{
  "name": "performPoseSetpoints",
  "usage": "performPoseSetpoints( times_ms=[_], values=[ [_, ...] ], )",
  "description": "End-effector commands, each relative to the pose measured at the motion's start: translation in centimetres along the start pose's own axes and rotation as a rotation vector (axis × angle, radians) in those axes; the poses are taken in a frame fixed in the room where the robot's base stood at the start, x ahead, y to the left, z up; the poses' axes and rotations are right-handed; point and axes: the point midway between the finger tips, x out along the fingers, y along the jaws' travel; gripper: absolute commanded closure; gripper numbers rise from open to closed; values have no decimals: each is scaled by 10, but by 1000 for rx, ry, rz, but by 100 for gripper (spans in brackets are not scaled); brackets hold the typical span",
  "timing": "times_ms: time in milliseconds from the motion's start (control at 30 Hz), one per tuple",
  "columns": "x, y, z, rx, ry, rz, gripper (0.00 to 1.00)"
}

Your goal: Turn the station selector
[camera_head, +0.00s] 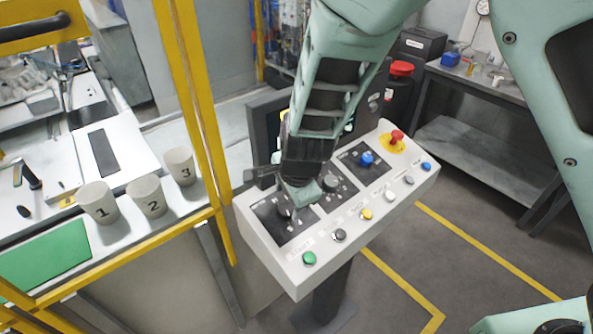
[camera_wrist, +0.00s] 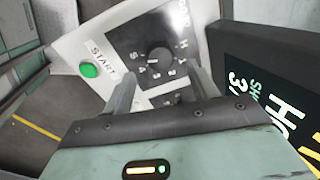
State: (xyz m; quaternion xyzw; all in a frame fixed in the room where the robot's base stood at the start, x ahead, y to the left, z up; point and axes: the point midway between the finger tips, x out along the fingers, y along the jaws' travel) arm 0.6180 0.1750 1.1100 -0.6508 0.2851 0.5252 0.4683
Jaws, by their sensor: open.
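A round black selector knob (camera_wrist: 161,58) sits on a dark plate with letters around it in the wrist view. It lies just beyond and between my two fingertips. My gripper (camera_wrist: 165,78) is open and empty, with one finger on each side below the knob in the picture. I cannot tell whether a finger touches the plate. In the head view my gripper (camera_head: 287,197) is over the left dark plate of the white control console (camera_head: 300,280), and my wrist partly hides that plate.
A green START button (camera_wrist: 89,70) is left of the knob. The console also carries a blue knob (camera_head: 366,158), a red emergency button (camera_head: 397,136) and several small buttons. A dark screen (camera_wrist: 265,90) stands close on the right in the wrist view. Yellow posts (camera_head: 190,90) rise left of the console.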

Motion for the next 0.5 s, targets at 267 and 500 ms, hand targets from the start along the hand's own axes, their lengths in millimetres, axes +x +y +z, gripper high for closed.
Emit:
performPoseSetpoints(
  times_ms=[267, 500],
  values=[
    [-70, -1, 2, -3, -3, -4, 41],
    [-112, 0, 1, -2, -3, -2, 41]
  ],
)
